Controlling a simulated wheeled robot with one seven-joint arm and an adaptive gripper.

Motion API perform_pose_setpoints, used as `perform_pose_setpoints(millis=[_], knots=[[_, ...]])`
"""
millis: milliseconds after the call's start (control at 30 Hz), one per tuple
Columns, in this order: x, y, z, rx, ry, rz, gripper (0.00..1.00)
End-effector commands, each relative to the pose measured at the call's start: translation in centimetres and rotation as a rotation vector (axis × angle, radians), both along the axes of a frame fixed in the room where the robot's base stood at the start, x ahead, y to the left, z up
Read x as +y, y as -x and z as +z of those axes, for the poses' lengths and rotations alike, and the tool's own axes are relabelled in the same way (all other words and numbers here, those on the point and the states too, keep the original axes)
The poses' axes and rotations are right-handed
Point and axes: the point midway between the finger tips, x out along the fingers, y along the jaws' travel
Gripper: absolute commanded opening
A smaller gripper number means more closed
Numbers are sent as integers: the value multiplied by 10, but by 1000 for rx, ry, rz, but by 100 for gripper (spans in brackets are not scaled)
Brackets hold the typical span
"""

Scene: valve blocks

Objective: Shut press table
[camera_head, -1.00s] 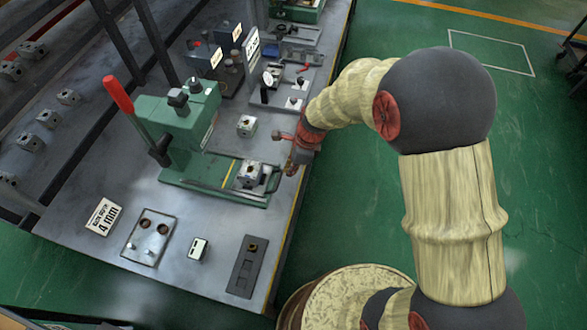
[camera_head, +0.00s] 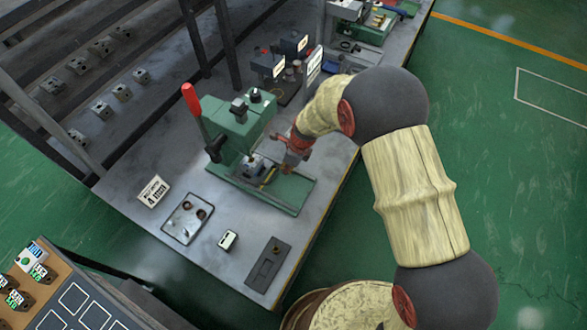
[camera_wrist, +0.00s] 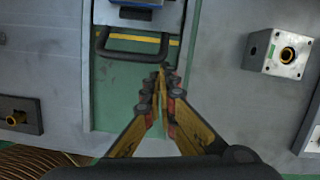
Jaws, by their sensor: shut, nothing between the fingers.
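The green press (camera_head: 236,125) with a red-tipped lever (camera_head: 191,99) stands on the grey bench. Its sliding table (camera_head: 252,165) carries a grey block and sits by the press body, with a yellow stripe on the green base to its right. In the wrist view the table's front edge (camera_wrist: 137,14) shows at the top, with a dark U-shaped handle (camera_wrist: 132,55) towards me. My gripper (camera_wrist: 162,76) is shut and empty, its tips at the handle's right end; I cannot tell whether they touch. In the head view my gripper (camera_head: 286,163) is over the base's right part.
A metal block with a brass-rimmed hole (camera_wrist: 278,52) stands right of the base in the wrist view.

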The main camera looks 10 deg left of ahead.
Motion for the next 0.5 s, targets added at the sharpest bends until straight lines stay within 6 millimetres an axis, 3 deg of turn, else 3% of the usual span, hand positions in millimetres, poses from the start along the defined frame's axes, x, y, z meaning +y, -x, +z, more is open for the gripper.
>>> perform_pose_setpoints(millis=[500], knots=[[4,-3,5,-6,-4,0,0]])
